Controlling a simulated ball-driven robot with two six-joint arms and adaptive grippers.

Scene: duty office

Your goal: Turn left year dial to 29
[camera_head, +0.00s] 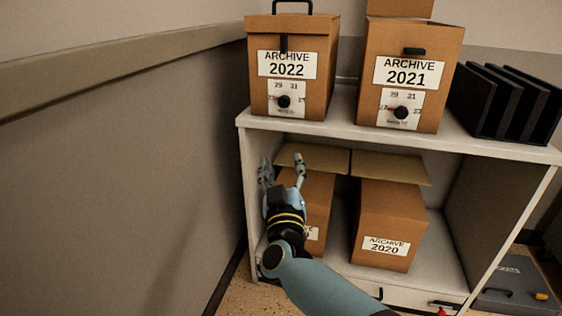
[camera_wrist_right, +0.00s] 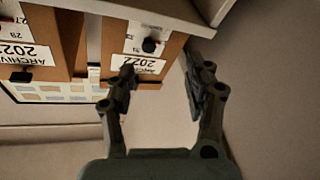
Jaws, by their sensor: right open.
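The left dial (camera_head: 284,102) is a small black knob on a white scale plate on the front of the brown "ARCHIVE 2022" box (camera_head: 262,91). Marks 29 and 31 show above it; its exact setting is too small to read. In the right wrist view the knob (camera_wrist_right: 150,45) shows upside down beyond the fingers. My right gripper (camera_head: 282,168) is open and empty, below the dial and in front of the shelf's left end, apart from the knob. It also shows in the wrist view (camera_wrist_right: 163,82). My left gripper is not in view.
An "ARCHIVE 2021" box (camera_head: 446,80) with its own dial (camera_head: 401,112) stands to the right on the same shelf (camera_head: 345,125). Black file holders (camera_head: 505,100) stand further right. An "ARCHIVE 2020" box (camera_head: 388,220) sits below. A grey wall (camera_head: 120,170) lies close on the left.

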